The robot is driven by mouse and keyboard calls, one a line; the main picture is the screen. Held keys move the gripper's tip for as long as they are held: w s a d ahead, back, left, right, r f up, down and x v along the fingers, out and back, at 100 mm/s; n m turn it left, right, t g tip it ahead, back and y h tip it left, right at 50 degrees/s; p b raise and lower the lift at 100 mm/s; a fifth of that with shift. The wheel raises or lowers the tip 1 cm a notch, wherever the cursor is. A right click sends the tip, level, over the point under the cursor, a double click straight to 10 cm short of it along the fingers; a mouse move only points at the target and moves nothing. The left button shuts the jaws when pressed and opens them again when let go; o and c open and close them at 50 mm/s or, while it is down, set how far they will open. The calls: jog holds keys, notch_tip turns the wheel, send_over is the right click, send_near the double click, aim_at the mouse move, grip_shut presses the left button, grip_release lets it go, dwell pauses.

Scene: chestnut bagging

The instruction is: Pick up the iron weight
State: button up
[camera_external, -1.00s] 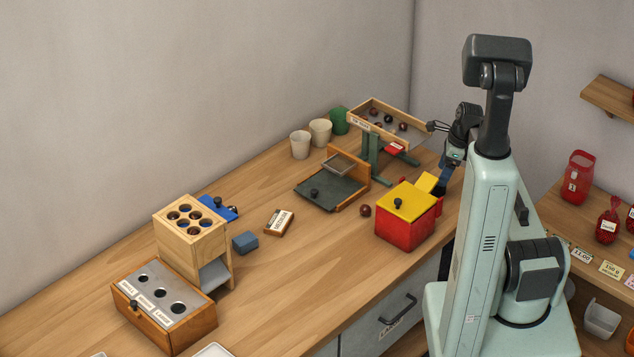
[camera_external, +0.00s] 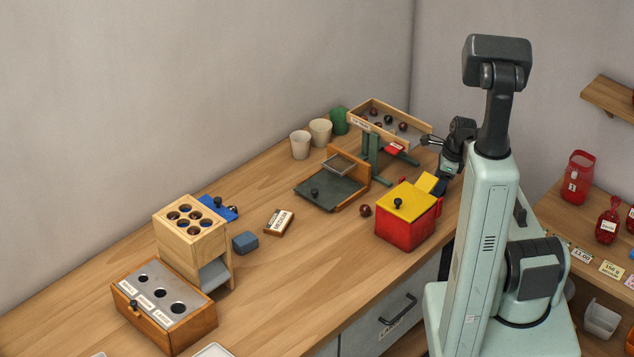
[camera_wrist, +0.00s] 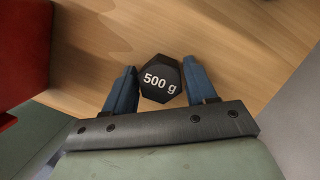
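The iron weight (camera_wrist: 160,79) is a dark, six-sided block with "500 g" in white on its face. In the wrist view it sits between the two blue fingers of my gripper (camera_wrist: 160,82), over the wooden tabletop. A finger lies close along each side of it. I cannot tell whether they press on it, or whether it rests on the table. In the external view the weight is not visible. My gripper there is mostly hidden behind the red and yellow box and my arm, with only a bit of dark blue (camera_external: 440,184) showing.
The red box with a yellow lid (camera_external: 405,217) stands close to the left of my gripper. A raised wooden tray (camera_external: 385,128) with several chestnuts is behind it. A chestnut (camera_external: 365,210) lies left of the box. The middle of the tabletop (camera_external: 300,275) is clear.

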grip_shut()
dwell(0.3)
jog(key=shift+r, duration=0.15)
jog(key=shift+r, duration=4.85)
